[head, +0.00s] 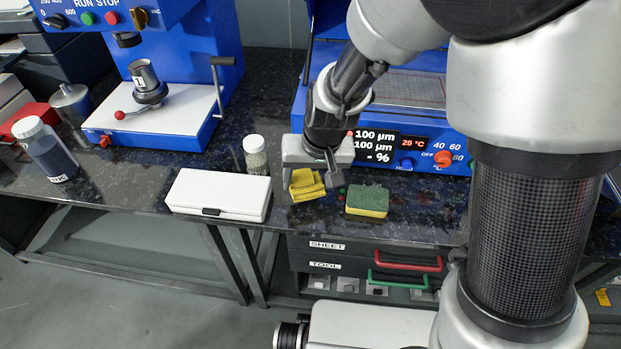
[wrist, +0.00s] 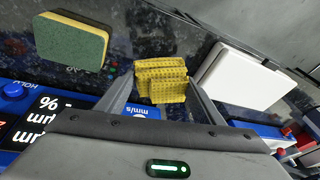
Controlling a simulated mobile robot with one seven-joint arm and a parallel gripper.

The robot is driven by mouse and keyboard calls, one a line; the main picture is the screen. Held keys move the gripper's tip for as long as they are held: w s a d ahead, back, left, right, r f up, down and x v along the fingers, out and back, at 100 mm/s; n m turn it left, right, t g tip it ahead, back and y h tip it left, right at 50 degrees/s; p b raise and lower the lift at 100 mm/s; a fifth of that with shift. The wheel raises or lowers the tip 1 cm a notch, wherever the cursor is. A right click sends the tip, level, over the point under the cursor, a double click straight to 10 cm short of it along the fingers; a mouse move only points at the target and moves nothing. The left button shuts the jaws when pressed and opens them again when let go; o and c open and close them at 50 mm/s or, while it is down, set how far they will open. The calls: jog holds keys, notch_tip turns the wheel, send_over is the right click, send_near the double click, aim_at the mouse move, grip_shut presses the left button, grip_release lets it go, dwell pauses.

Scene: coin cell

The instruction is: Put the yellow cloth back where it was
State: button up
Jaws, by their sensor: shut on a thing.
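The yellow cloth (head: 306,186) is folded and sits at my gripper's fingertips, low over the dark benchtop in the head view. In the wrist view the cloth (wrist: 162,80) lies between the two fingers. My gripper (head: 318,178) points down and is shut on the cloth; its fingers also show in the wrist view (wrist: 160,92). I cannot tell whether the cloth touches the benchtop.
A green and yellow sponge (head: 367,201) lies just right of the cloth. A white case (head: 219,194) and a small jar (head: 255,155) stand to the left. A blue machine with a display (head: 376,146) is close behind. The bench's front edge is near.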

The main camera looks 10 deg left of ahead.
aim_at(310, 186)
jog(key=shift+f+b, duration=0.45)
jog(key=shift+f, duration=1.2)
jog(key=shift+f, duration=0.2)
jog(key=o, duration=1.2)
